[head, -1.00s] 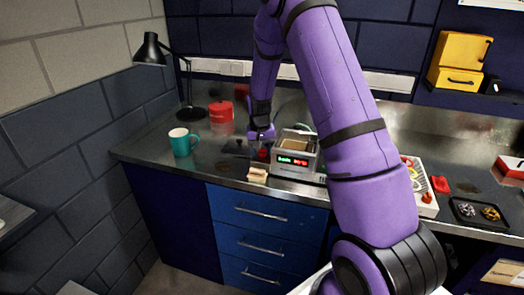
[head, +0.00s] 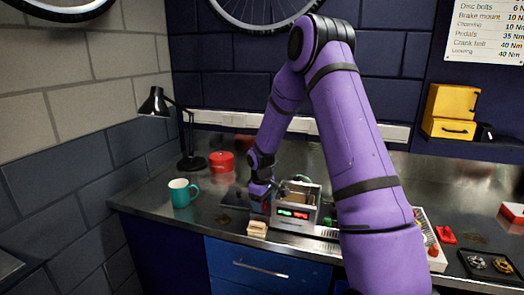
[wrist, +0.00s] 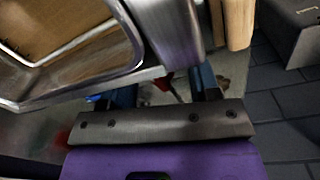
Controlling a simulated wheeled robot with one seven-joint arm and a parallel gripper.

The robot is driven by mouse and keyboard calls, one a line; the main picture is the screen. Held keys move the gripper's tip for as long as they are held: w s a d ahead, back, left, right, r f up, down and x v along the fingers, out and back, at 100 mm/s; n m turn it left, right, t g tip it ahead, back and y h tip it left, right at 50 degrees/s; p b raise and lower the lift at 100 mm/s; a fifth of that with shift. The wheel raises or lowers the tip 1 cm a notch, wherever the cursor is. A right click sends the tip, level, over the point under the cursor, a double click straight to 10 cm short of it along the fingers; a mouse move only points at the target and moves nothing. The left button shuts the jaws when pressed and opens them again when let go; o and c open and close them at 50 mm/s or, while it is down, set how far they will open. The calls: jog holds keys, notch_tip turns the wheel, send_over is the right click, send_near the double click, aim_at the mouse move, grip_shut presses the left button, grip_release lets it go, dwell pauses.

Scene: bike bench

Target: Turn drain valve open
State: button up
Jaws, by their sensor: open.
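A grey metal cleaner tank (head: 310,222) with green and red displays stands on the bench. In the wrist view its open basin rim (wrist: 95,60) fills the upper left, with brown contents. A small red part, apparently the drain valve's handle (wrist: 167,82), shows beside the tank wall. My gripper (wrist: 165,88) is open, with one blue finger on each side of the red part; contact cannot be told. In the head view my gripper (head: 260,200) is low at the tank's left side, and the valve is mostly hidden there.
A pale wooden block (head: 257,229) lies at the bench's front edge, close to the gripper. A teal mug (head: 181,195), a red container (head: 221,162) and a black lamp (head: 190,162) stand left. A parts tray (head: 487,264) lies right.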

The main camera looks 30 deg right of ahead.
jog(key=n, duration=0.4)
jog(key=shift+r+n, duration=0.3)
jog(key=shift+n, duration=0.2)
notch_tip(320, 180, up, 11)
jog(key=s+a+r+m+t, duration=0.1)
jog(key=s+a+r+m, duration=0.1)
jog(key=s+a+r, duration=0.2)
jog(key=s+a+r+m+t+h, duration=0.1)
jog(key=s+a+r+m, duration=0.1)
jog(key=s+a+r, duration=0.3)
jog(key=shift+s+r+m, duration=0.3)
jog(key=shift+s+r, duration=1.9)
jog(key=shift+r, duration=0.8)
jog(key=shift+a, duration=0.15)
jog(key=s+a+r+m+t, duration=0.1)
jog(key=s+a+r+m, duration=0.1)
jog(key=s, duration=0.8)
jog(key=s+a+r+m+t+y, duration=0.1)
jog(key=s+a+r+m+t, duration=0.1)
jog(key=s, duration=0.9)
jog(key=shift+a+r+m+y, duration=0.3)
jog(key=shift+a+r+m, duration=0.35)
jog(key=shift+a, duration=0.35)
